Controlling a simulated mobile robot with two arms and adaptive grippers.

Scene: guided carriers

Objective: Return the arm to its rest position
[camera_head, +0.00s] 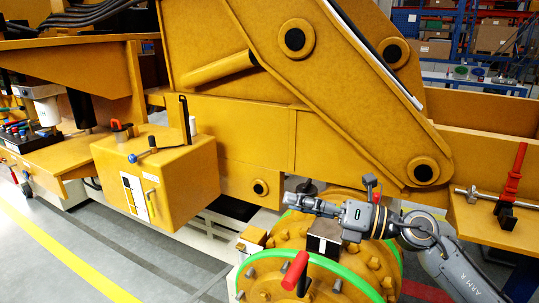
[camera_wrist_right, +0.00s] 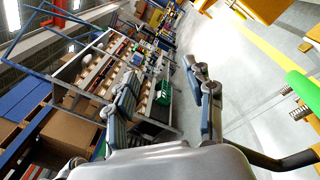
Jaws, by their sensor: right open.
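My right gripper (camera_head: 303,204) is at the end of my right arm, which comes in from the lower right in the head view. It hovers near the top of a yellow bolted hub (camera_head: 383,262). The right wrist view shows its two fingers spread apart with nothing between them (camera_wrist_right: 163,92). My left gripper is not in view.
A green ring (camera_head: 340,268) and a red-handled lever (camera_head: 295,270) stand close below the right gripper. The large yellow machine (camera_head: 240,130) fills the space behind. A yellow control box (camera_head: 185,180) juts out at the left. Grey floor (camera_head: 110,250) lies open at lower left.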

